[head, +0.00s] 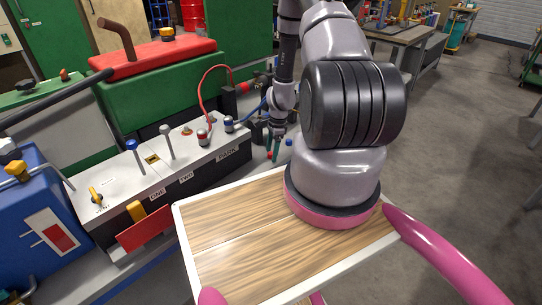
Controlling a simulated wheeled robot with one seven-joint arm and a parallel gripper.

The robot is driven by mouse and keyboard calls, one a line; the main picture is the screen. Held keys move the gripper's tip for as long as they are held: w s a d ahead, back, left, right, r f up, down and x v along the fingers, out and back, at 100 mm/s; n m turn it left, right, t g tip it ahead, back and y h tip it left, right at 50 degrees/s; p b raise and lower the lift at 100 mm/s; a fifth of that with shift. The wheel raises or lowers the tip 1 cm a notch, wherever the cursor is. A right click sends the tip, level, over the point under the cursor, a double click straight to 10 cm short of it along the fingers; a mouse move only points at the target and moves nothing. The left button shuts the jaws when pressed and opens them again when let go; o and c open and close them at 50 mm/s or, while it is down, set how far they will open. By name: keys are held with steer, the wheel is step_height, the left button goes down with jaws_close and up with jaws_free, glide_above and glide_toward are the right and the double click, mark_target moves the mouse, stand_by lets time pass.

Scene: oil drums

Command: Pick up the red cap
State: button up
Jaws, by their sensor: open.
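Several small red-topped parts show in the head view, and I cannot tell for certain which is the red cap. One is a silver fitting with a red band (203,135), joined to a red hose on the white-topped console. A low orange-red knob (186,131) sits just left of it. My gripper (274,150) is small in this view, pointing down just beyond the console's right end, to the right of the red-banded fitting and apart from it. It is open. Nothing shows clearly between its fingers, and my arm hides part of the area behind.
The console (110,182) carries upright levers and a blue fitting (229,124). A green box with a red lid (160,57) stands behind it. A blue box (38,225) is at left. Open floor (465,130) lies to the right, with a workbench (405,35) farther back.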

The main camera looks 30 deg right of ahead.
jaws_close()
steer(key=shift+r, duration=0.1)
